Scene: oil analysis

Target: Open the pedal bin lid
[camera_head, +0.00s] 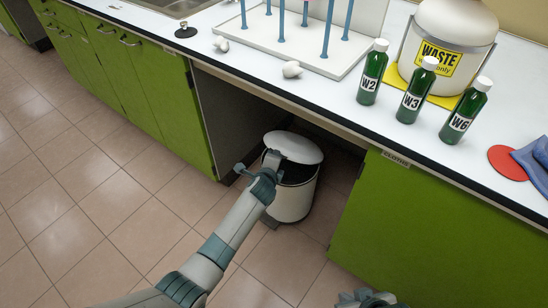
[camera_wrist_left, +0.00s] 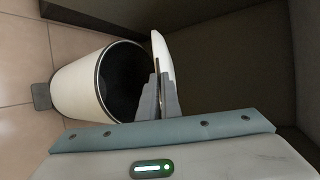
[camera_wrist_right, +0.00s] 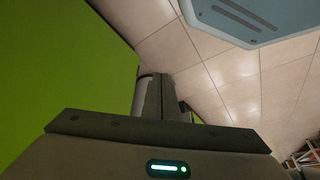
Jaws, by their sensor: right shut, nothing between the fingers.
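The white pedal bin (camera_head: 292,200) stands on the floor in the recess under the counter. Its white lid (camera_head: 293,147) is raised, and the dark opening shows beneath it. The left wrist view shows the bin (camera_wrist_left: 75,80) lying sideways in the picture, with the lid (camera_wrist_left: 162,52) tilted away from the rim and a grey pedal (camera_wrist_left: 41,97). My left gripper (camera_head: 271,160) is at the lid's edge; its fingers (camera_wrist_left: 157,92) look shut and overlap the lid, contact unclear. My right gripper (camera_head: 368,299) shows partly at the bottom edge; its fingers (camera_wrist_right: 155,95) are shut and empty.
Green cabinets flank the recess on the left (camera_head: 150,90) and right (camera_head: 430,240). The counter (camera_head: 330,100) overhangs the bin and carries green bottles, a waste container (camera_head: 450,30) and a white rack. Tiled floor (camera_head: 90,210) is clear on the left.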

